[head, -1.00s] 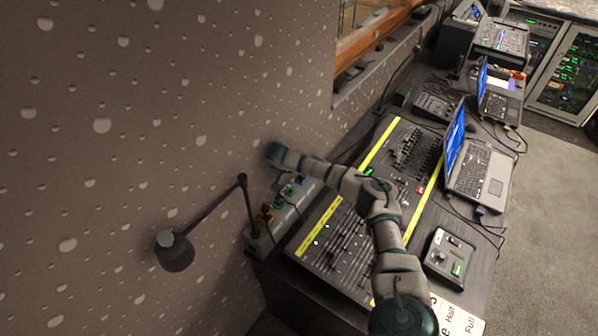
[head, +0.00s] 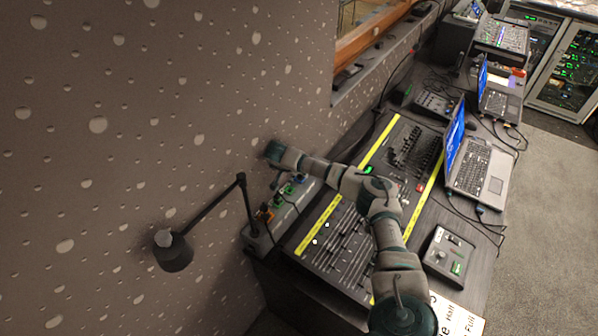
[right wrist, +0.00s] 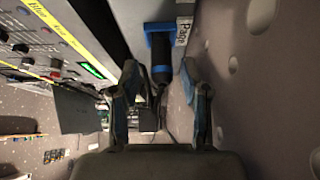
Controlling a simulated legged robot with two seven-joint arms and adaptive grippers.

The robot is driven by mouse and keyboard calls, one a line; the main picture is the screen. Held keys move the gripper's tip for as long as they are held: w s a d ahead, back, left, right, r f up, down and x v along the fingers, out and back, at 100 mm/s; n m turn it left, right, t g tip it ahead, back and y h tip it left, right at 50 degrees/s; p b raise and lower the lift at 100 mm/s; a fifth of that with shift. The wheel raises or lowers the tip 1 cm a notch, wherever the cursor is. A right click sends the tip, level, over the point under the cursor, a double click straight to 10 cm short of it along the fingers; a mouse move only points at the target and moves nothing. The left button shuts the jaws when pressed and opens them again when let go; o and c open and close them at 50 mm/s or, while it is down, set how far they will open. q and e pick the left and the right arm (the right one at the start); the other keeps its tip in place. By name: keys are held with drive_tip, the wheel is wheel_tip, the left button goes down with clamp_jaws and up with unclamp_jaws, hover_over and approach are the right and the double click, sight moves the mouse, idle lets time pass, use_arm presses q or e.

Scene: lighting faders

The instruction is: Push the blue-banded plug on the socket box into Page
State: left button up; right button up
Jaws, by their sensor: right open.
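In the right wrist view, a black plug with a blue band (right wrist: 160,68) lies between the fingers of my right gripper (right wrist: 159,76), which is open, with gaps on both sides. The plug's far end lines up with a blue socket (right wrist: 158,30); I cannot tell how deep it sits. A white label reading Page (right wrist: 183,31) is beside the socket. In the head view, the grey socket box (head: 258,243) stands along the wall, its blue socket (head: 302,179) near my right arm's far end. The fingers are not clear there. My left gripper is out of view.
A black desk lamp (head: 174,251) stands near the box's near end, with orange and green sockets between. A fader desk (head: 335,255) with yellow strips lies right of the box. A laptop (head: 480,170) and small control box (head: 448,252) are farther right. The wall is close.

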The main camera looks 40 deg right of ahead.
drive_tip(key=v, duration=1.1)
drive_tip(key=shift+a+r, duration=0.25)
drive_tip(key=shift+r, duration=0.05)
